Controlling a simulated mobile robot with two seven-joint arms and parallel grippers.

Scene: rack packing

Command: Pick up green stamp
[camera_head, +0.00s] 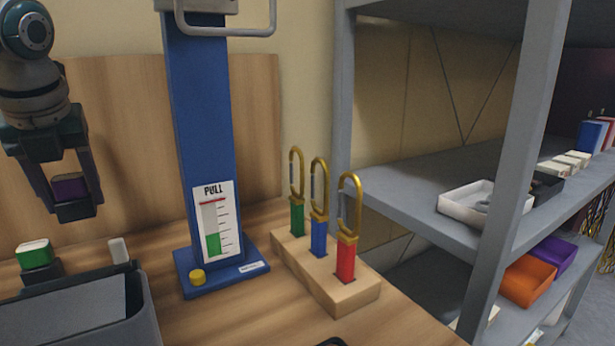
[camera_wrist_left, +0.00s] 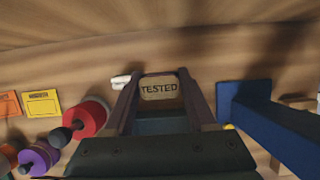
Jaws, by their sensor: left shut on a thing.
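My left gripper (camera_head: 70,198) hangs above the table at the left in the head view. It is shut on a small block (camera_head: 70,187) that looks dark purple with a dark lower part there. In the left wrist view, a beige face marked "TESTED" (camera_wrist_left: 158,88) shows between the fingertips of the left gripper (camera_wrist_left: 160,100). A green block with a pale edge (camera_head: 34,252) sits on a dark base on the table, below and left of the gripper and apart from it. I cannot tell which block is the green stamp. My right gripper is not in view.
A blue press column (camera_head: 205,130) stands right of the gripper. A wooden block (camera_head: 325,285) holds green, blue and red tags with gold loops. A dark bin (camera_head: 145,310) is at front left. The wrist view shows a red round object (camera_wrist_left: 90,115). Grey shelves (camera_head: 400,190) stand right.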

